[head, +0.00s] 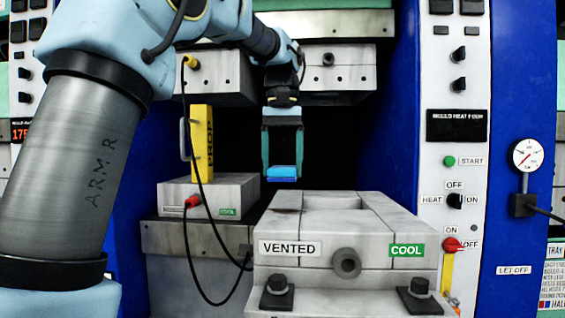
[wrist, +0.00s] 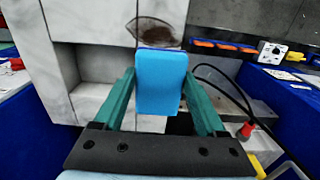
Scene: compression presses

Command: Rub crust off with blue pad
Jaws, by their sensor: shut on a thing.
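My gripper (head: 283,166) hangs pointing down in the press opening, behind and above the near grey mould block (head: 290,228). It is shut on the blue pad (head: 286,173), which sits between the two teal fingertips. In the wrist view the pad (wrist: 161,90) shows as an upright blue rectangle between the fingers. A brown crust patch (wrist: 153,31) with a dark outline lies on the pale block face just beyond the pad. The pad's edge overlaps the patch's lower part in the picture; I cannot tell whether they touch.
The near block carries labels VENTED and COOL. A yellow prop (head: 202,142) stands on the lower block (head: 222,193) at left, with a black cable looping down. The upper press blocks (head: 338,68) hang overhead. A control panel (head: 455,130) and gauge (head: 526,156) are at right.

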